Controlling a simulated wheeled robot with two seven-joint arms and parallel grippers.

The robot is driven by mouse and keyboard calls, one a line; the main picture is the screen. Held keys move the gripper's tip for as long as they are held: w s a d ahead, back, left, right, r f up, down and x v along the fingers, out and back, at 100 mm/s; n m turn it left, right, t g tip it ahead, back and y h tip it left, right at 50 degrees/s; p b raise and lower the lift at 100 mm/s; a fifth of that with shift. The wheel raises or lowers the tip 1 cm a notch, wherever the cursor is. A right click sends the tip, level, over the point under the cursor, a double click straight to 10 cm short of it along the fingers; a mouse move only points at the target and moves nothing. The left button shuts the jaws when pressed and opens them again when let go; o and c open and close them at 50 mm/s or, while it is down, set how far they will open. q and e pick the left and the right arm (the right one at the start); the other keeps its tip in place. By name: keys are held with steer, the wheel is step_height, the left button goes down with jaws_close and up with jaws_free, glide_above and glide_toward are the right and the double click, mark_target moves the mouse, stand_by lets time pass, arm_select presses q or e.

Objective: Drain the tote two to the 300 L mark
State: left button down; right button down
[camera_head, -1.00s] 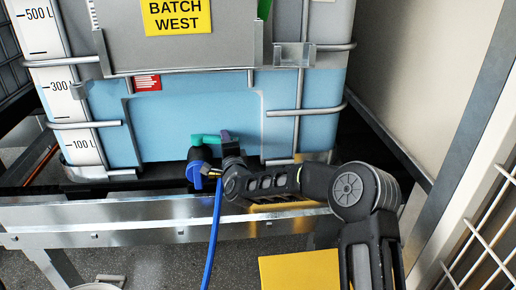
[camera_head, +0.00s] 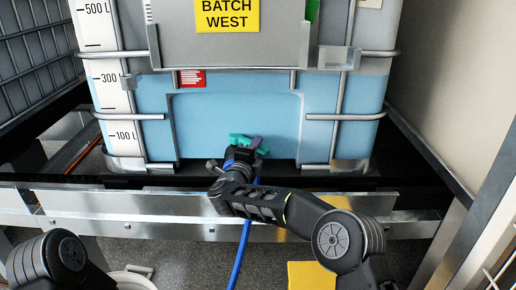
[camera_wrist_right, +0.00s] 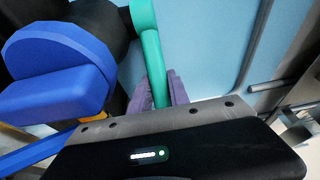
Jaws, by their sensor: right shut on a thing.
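The tote (camera_head: 150,130) is a caged tank of pale blue liquid with a "BATCH WEST" sign (camera_head: 227,15). Its white scale strip (camera_head: 117,100) shows 500 L, 300 and 100 L marks. The liquid's top edge looks near the 300 mark; exactly how near I cannot tell. The teal valve handle (camera_head: 239,141) is at the tote's lower front and also shows in the right wrist view (camera_wrist_right: 149,50). My right gripper (camera_head: 252,144) is shut on it, its purple fingers around the handle. A blue fitting (camera_wrist_right: 55,75) is beside it. My left gripper is out of view.
A blue hose (camera_head: 240,255) hangs from the valve past the metal frame rail (camera_head: 120,205). A white bucket (camera_head: 130,280) stands on the floor at lower left. A yellow panel (camera_head: 310,275) is at the bottom. A beige wall (camera_head: 450,90) closes the right side.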

steer(key=c, duration=1.2)
jaws_free()
steer(key=shift+c, duration=0.2)
steer(key=v, duration=0.7)
steer(key=shift+s, duration=0.35)
